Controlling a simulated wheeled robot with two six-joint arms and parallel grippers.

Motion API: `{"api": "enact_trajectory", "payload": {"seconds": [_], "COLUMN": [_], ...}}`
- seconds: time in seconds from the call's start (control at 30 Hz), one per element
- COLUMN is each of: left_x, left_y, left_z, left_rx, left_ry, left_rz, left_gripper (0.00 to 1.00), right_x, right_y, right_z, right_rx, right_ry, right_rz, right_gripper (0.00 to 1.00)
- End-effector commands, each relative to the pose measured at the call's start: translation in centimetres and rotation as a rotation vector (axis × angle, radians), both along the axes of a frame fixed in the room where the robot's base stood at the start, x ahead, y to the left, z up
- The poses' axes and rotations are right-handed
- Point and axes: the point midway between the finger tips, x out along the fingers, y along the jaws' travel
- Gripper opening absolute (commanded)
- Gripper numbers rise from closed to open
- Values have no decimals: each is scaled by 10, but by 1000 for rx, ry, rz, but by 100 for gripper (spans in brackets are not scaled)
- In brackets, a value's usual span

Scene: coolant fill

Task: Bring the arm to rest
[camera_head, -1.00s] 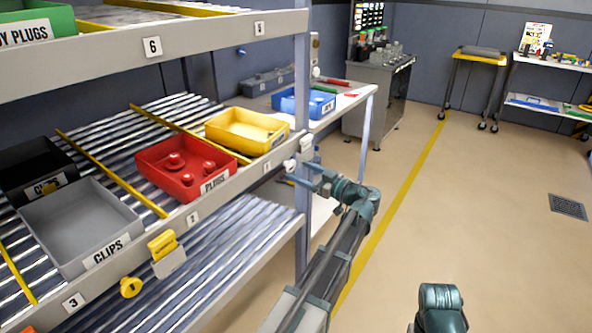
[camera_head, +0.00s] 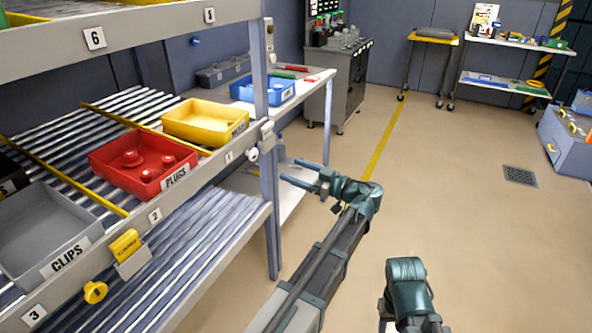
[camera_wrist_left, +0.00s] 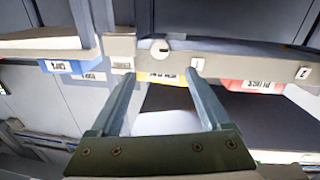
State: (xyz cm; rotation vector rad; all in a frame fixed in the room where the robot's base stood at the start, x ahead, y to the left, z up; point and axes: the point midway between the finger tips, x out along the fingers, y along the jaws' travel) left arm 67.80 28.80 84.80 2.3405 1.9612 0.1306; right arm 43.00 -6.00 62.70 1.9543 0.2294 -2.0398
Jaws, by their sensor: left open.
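My left gripper (camera_head: 290,173) is open and empty, with its two fingers pointing left toward the shelf rack's upright post (camera_head: 270,190). In the left wrist view, its spread fingers (camera_wrist_left: 160,75) frame the rack's front rail, with nothing between them. In the head view, my left arm reaches up from the bottom middle, just right of the rack. A link of my right arm shows at the bottom right; its gripper is out of view.
The rack holds a red plugs bin (camera_head: 140,165), a yellow bin (camera_head: 205,122) and a grey clips bin (camera_head: 45,235). A blue bin (camera_head: 262,90) stands on the bench behind. A grey cart (camera_head: 340,85) stands farther back. The floor right of my left arm is clear.

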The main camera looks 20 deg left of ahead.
Motion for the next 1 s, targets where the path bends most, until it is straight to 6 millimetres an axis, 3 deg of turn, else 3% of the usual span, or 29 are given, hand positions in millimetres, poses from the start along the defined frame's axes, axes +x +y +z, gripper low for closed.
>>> {"api": "enact_trajectory", "payload": {"seconds": [0.17,0.27,0.47,0.73,1.0], "left_x": [0,-6,-47,-129,-211], "left_y": [0,-1,-22,-97,-185], "left_z": [0,3,6,1,22], "left_rx": [-1,-25,-234,-568,-739], "left_ry": [1,40,393,1049,1513], "left_rz": [0,-2,-72,-431,-980], "left_gripper": [81,81,81,81,81], "right_x": [0,0,0,0,0], "right_y": [0,0,0,0,0], "right_z": [0,10,72,164,234], "right_rx": [0,0,0,0,0], "right_ry": [0,0,0,0,0], "right_rz": [0,0,0,-1,-1], "right_gripper": [50,50,50,50,50]}}
